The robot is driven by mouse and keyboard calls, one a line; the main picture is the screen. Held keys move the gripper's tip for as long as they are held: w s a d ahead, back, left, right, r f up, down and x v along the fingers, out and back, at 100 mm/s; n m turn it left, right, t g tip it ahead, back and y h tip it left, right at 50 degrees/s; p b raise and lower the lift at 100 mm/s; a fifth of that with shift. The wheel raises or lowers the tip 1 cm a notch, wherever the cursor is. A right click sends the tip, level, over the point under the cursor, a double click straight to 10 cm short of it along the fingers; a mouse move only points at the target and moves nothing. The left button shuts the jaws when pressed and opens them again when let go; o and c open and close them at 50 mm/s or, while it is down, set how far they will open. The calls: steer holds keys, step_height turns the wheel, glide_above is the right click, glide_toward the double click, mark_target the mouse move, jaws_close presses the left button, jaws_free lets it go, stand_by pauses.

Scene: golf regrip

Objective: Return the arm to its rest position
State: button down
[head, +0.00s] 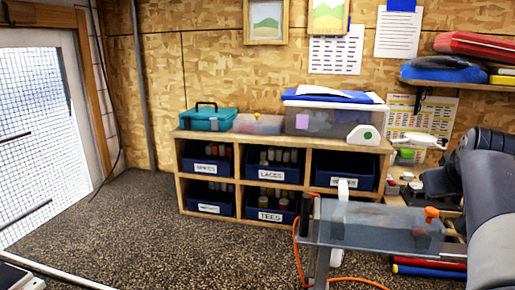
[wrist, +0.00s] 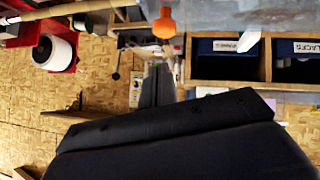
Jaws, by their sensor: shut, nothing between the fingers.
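My arm (head: 490,190) is folded at the right edge of the head view, dark blue-grey; its gripper end cannot be made out there. In the wrist view my gripper (wrist: 157,72) shows as narrow grey fingers close together, pointing up the picture beyond a large dark part of my arm. The fingers are shut with nothing seen between them. An orange piece (wrist: 164,22) appears above the fingertips in that view, apart from them as far as I can tell.
A grey, see-through-looking worktop (head: 375,228) stands in front of my arm, with an orange cable (head: 299,262) below. A wooden cubby shelf (head: 237,185) with labelled blue bins stands behind. A wall shelf (head: 470,84) is above right. Speckled floor (head: 120,235) at left is clear.

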mark_target(433, 209)
steer(key=shift+d+f+b, duration=0.15)
steer(key=shift+f+b, duration=0.6)
steer(key=shift+f, duration=0.2)
steer(key=shift+w+f+b, duration=0.15)
steer(key=shift+f+b, duration=0.65)
steer(key=shift+f, duration=0.15)
steer(key=shift+f, duration=0.15)
